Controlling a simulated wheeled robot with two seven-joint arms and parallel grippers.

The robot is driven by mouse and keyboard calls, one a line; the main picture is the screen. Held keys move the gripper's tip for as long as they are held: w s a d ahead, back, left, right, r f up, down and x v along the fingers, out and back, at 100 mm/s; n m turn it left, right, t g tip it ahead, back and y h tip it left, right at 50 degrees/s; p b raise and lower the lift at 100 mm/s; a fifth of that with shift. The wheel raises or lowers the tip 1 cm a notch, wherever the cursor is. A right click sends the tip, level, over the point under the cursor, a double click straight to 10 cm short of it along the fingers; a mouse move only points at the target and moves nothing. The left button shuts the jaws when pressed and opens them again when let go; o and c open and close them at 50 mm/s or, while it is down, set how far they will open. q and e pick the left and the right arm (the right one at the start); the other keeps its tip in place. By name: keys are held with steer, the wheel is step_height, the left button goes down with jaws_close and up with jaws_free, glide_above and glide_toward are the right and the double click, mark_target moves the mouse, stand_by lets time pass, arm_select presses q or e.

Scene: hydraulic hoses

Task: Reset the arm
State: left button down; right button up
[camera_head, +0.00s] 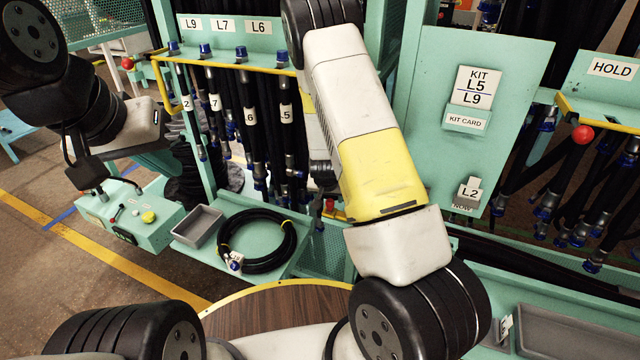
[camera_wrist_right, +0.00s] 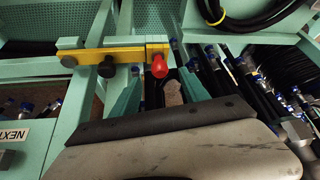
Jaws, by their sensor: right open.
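My right arm (camera_head: 370,140) rises through the middle of the head view, with white and yellow links. Its gripper cannot be made out there. In the right wrist view my right gripper (camera_wrist_right: 160,82) has two teal fingers spread apart with no object held between them. A red knob (camera_wrist_right: 159,66) on a yellow bar shows beyond the fingertips; contact cannot be told. My left gripper (camera_head: 110,165) hangs at the left of the head view, above a teal control box (camera_head: 135,222). Its fingers are not clear enough to tell open from shut.
A coiled black hose (camera_head: 258,262) lies on a teal shelf beside a grey tray (camera_head: 197,226). Hoses hang from the rack under a yellow rail (camera_head: 225,64). A kit board (camera_head: 470,120) stands right of my arm. A round wooden top (camera_head: 285,312) is at the front.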

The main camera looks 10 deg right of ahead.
steer(key=shift+s+a+r, duration=0.1)
steer(key=shift+s+r, duration=0.25)
steer(key=shift+r, duration=0.2)
steer(key=shift+r, duration=0.1)
steer(key=s+a+r+y, duration=0.1)
steer(key=s+a+r, duration=0.15)
steer(key=r, duration=0.55)
steer(key=s+a+r+n+y, duration=0.15)
steer(key=s+r, duration=0.25)
steer(key=r, duration=0.4)
steer(key=s+a+r+y, duration=0.1)
steer(key=s+r+y, duration=0.15)
steer(key=r, duration=0.55)
steer(key=s+r+n, duration=0.1)
steer(key=s+r, duration=0.5)
steer(key=s, duration=0.4)
steer(key=s+d+r+n, duration=0.1)
steer(key=s+r+n, duration=0.1)
steer(key=s+r, duration=0.4)
steer(key=s, duration=0.4)
steer(key=shift+s+d+t+h, duration=0.2)
steer(key=shift+d+t+h, duration=0.1)
steer(key=shift+h, duration=0.1)
